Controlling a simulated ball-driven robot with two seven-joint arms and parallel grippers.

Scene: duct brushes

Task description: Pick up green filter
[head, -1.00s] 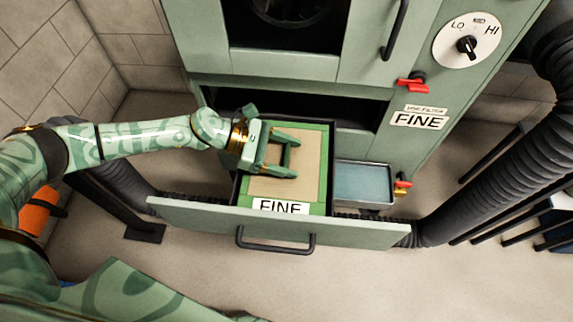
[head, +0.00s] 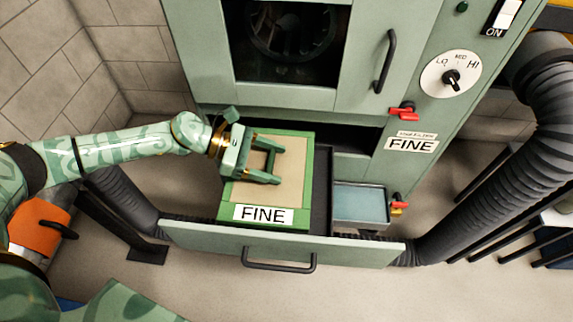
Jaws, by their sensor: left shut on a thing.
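The green filter (head: 300,165) is a green-framed block with a tan top and a white FINE label on its front. It sits at the left side of the pulled-out drawer (head: 200,237), raised so that its front face shows above the drawer front. My left gripper (head: 275,164) comes in from the left over the filter's top and is shut on the filter. The exact contact under the fingers is hidden. My right gripper is not in view.
The green cabinet (head: 285,95) stands behind, with a dial (head: 450,74), red valves (head: 403,112) and a sign reading FINE (head: 411,145). Thick dark hoses (head: 500,170) flank the cabinet.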

